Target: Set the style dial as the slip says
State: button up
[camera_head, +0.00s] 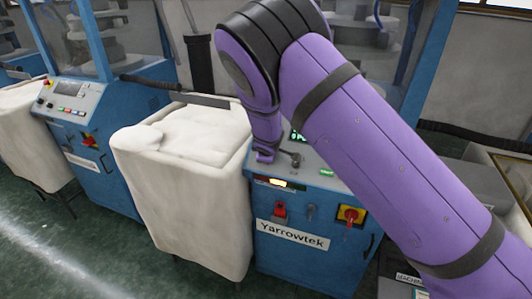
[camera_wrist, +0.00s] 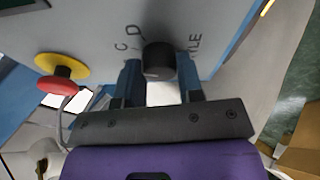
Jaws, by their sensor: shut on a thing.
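The style dial (camera_wrist: 160,58) is a dark round knob on the grey panel in the wrist view. Letters C and D show to its left and "YLE" to its right; other markings are hidden. My gripper (camera_wrist: 160,72) has its two blue fingers on either side of the dial and is shut on it. In the head view my purple arm reaches down to the blue machine's sloped panel (camera_head: 315,180) and hides most of the dial area. I cannot make out the dial's pointer or a readable slip.
A red button on a yellow base (camera_wrist: 62,68) is left of the dial in the wrist view. In the head view, a cream cloth-lined bin (camera_head: 185,190) stands left of the machine. A red and yellow switch (camera_head: 350,215) is on the machine's front, near the Yarrowtek label (camera_head: 292,236).

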dwell(0.4)
jog(key=o, duration=0.9)
jog(key=v, duration=1)
jog(key=shift+s+r, duration=0.2)
jog(key=shift+r, duration=0.1)
jog(key=s+d+r+m+g, duration=0.1)
jog(key=s+d+r+m, duration=0.45)
jog(key=d+r, duration=0.45)
jog(key=s+d+r+m+g, duration=0.2)
jog(key=s+d+r+m, duration=0.35)
jog(key=d+r, duration=0.55)
jog(key=s+d+r+m, duration=0.1)
jog(key=s+d, duration=0.2)
jog(key=s, duration=0.6)
jog(key=s+d+r+m, duration=0.2)
jog(key=s+d, duration=0.1)
jog(key=s, duration=0.6)
jog(key=s+d+r+m, duration=0.2)
jog(key=s+d, duration=0.2)
jog(key=s, duration=0.5)
jog(key=shift+r+h, duration=0.25)
jog(key=shift+h, duration=0.15)
